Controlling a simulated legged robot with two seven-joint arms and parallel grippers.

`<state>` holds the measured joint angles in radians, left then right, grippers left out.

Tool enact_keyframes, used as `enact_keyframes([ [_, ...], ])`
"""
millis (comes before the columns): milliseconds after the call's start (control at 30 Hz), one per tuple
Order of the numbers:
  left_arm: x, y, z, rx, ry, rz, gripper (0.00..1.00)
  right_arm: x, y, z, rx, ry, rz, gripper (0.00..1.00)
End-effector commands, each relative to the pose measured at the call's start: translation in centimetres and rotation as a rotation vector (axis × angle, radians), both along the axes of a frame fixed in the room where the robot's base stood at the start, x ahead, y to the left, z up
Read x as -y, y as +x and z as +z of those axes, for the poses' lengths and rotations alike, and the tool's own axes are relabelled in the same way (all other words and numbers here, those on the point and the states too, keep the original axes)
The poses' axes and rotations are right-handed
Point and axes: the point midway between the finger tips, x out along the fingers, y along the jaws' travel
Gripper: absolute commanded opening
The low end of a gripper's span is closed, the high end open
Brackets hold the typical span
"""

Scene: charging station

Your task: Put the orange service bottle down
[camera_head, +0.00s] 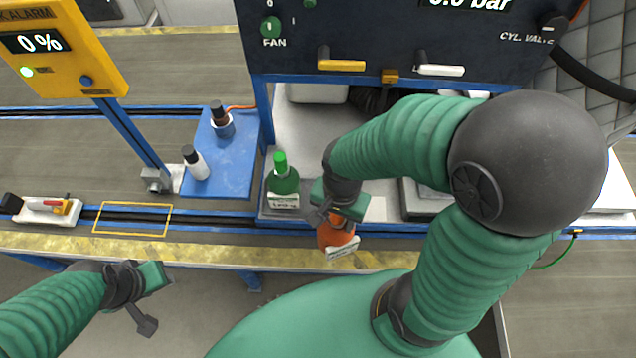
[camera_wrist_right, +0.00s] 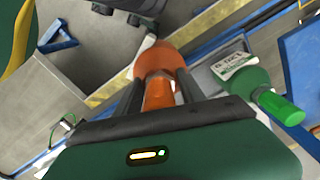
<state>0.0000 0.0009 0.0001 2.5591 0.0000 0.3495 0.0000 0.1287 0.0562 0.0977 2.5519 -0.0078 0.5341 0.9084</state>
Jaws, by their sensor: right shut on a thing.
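The orange service bottle (camera_head: 336,236) is held in my right gripper (camera_head: 338,212), near the front edge of the bench. Its lower part and a white label show below the fingers in the head view; its top is hidden by the gripper. In the right wrist view, the orange bottle (camera_wrist_right: 160,72) stands between the two dark fingers (camera_wrist_right: 158,95), which are shut on it. I cannot tell whether its base touches anything. My left gripper (camera_head: 148,298) is at the lower left, away from the bench objects, with its fingers apart and nothing between them.
A green bottle (camera_head: 283,185) stands just left of the orange one. A yellow outlined rectangle (camera_head: 132,205) on the rail is empty. The control panel (camera_head: 390,40) stands behind.

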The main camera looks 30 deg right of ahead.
Motion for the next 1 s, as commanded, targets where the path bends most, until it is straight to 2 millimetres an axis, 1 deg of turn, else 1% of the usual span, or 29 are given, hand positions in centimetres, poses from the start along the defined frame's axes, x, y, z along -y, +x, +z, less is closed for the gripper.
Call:
enact_keyframes([
  [67, 0.0, 0.0, 0.0, 0.0, 0.0, 0.0, 0.36, 0.0, -0.2, 0.0, 0.003, 0.001, -0.025, 0.0],
  [167, 0.0, -0.1, 0.2, -0.001, 0.0, 0.0, 0.36, 0.4, 0.5, 0.0, 0.002, 0.002, -0.031, 0.0],
  [367, 0.0, 0.0, 0.6, -0.001, 0.0, 0.0, 0.36, 1.8, 3.7, -0.4, -0.002, 0.002, -0.03, 0.0],
  [467, 0.0, 0.0, 1.0, -0.001, 0.0, 0.0, 0.36, 2.7, 5.6, -0.6, -0.003, 0.001, -0.029, 0.0],
  [600, 0.0, 0.0, 1.6, 0.0, 0.0, 0.0, 0.36, 4.1, 8.7, -0.8, -0.002, 0.002, -0.029, 0.0],
  [800, 0.0, 0.0, 2.4, 0.0, 0.0, 0.0, 0.36, 5.9, 12.4, -1.3, 0.0, 0.001, -0.026, 0.0],
  [900, 0.0, 0.0, 2.6, 0.0, 0.0, 0.0, 0.36, 6.5, 13.6, -1.4, 0.0, 0.001, -0.026, 0.0],
  [1000, 0.0, 0.0, 2.7, -0.001, 0.0, 0.0, 0.36, 6.8, 14.3, -1.7, -0.001, 0.001, -0.026, 0.0],
])
